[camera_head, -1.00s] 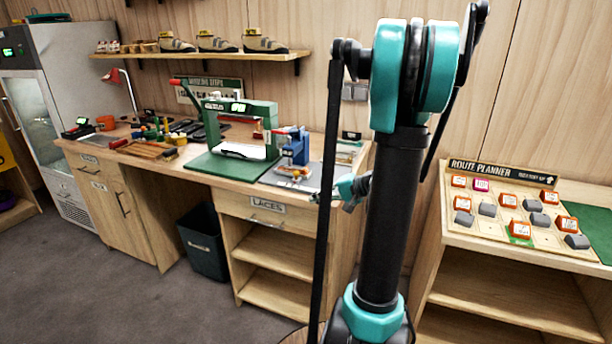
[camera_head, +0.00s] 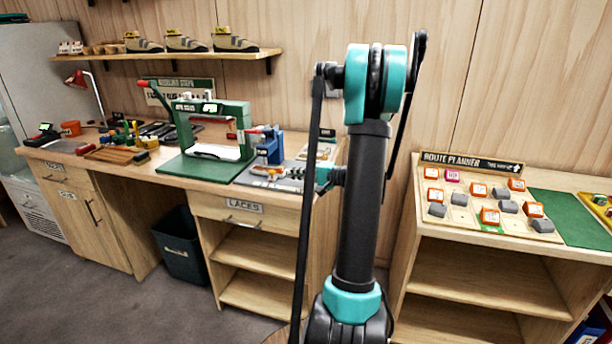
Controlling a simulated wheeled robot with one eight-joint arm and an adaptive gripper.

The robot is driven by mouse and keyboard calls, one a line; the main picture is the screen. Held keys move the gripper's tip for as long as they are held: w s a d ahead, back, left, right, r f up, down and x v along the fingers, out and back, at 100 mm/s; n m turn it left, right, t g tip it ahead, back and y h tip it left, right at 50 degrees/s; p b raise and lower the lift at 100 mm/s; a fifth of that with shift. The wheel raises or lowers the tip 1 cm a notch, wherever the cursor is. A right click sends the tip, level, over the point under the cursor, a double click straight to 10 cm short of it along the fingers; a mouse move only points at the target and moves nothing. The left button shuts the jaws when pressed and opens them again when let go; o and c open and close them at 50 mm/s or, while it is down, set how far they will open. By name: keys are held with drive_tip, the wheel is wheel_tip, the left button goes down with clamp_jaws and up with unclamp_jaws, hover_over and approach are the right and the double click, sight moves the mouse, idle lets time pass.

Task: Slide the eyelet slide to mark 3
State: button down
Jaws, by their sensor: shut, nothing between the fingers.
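The eyelet slide cannot be picked out for certain at this size, and no mark 3 is readable. A blue device (camera_head: 270,147) stands on a grey base plate (camera_head: 250,178) at the right part of the workbench, with small orange and red parts by it. A green press-like frame (camera_head: 240,115) with a small display stands to its left on a green base. My gripper (camera_head: 321,181) is partly hidden behind my arm's dark strut, over or beside the bench's right end. It is shut and holds nothing that I can see. Its height above the bench cannot be told.
The workbench (camera_head: 182,183) carries tools and a red lamp (camera_head: 86,85) at left. A dark bin (camera_head: 180,243) stands under it. A shelf (camera_head: 180,53) with shoes hangs above. A route planner board (camera_head: 462,212) sits on the right cabinet. Dark floor is open in front.

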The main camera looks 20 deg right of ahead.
sight(273, 173)
drive_tip(key=shift+x, duration=2.55)
drive_tip(key=shift+a+r+x, duration=0.1)
drive_tip(key=shift+x, duration=0.65)
drive_tip(key=shift+a+r+x, duration=0.1)
drive_tip(key=shift+r+x, duration=0.05)
drive_tip(key=shift+x, duration=0.65)
drive_tip(key=shift+s, duration=0.15)
drive_tip(key=shift+s, duration=0.1)
